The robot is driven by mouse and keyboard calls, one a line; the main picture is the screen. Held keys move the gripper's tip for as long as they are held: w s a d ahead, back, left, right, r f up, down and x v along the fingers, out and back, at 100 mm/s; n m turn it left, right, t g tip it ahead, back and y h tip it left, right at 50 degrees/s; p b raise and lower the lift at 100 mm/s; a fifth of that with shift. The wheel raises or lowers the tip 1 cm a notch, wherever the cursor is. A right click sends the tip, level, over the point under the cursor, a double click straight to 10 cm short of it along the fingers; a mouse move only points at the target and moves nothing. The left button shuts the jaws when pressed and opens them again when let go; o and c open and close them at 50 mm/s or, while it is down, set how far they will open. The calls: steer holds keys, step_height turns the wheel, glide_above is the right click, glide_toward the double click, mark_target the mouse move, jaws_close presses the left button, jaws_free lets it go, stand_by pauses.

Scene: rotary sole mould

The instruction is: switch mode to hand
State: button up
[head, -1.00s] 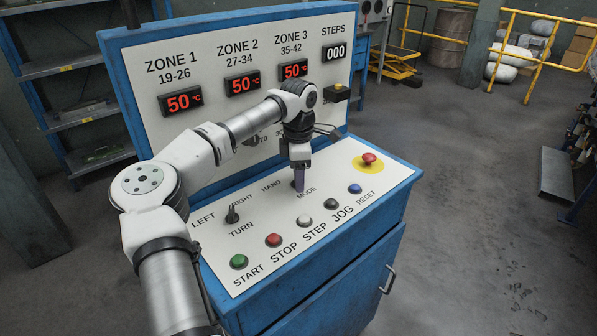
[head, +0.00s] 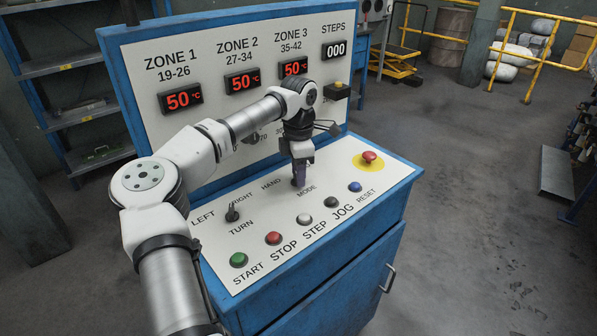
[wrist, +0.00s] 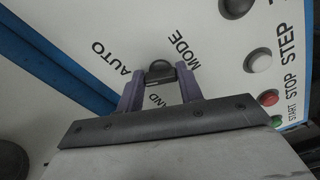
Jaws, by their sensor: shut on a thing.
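The black mode knob (wrist: 160,71) shows in the wrist view between the purple fingers of my gripper (wrist: 160,82). The fingers are shut on it, one on each side. The AUTO label (wrist: 111,59) is on the left, the MODE label (wrist: 173,50) is above, and the HAND label (wrist: 160,101) is partly covered by a finger. In the head view my gripper (head: 299,182) points down at the sloping panel beside the MODE label (head: 306,190), and it hides most of the knob. The HAND label (head: 271,184) is to its left. I cannot tell which label the knob points at.
The turn switch (head: 232,213) stands to the left on the panel. Start (head: 239,260), stop (head: 273,239), step (head: 304,219), jog (head: 331,202) and reset (head: 354,187) buttons line the front. A red emergency button (head: 369,157) is at the right. The upright display panel (head: 150,130) rises behind.

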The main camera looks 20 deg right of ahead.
steer(key=n+b, duration=0.1)
steer(key=n, duration=0.5)
steer(key=shift+w, duration=0.1)
steer(key=n, duration=0.6)
steer(key=shift+w+a+b, duration=0.1)
steer(key=shift+b, duration=0.3)
steer(key=o, duration=1)
steer(key=shift+r, duration=0.1)
step_height(320, 180, up, 14)
steer(key=shift+f+b, duration=0.15)
steer(key=shift+b, duration=0.75)
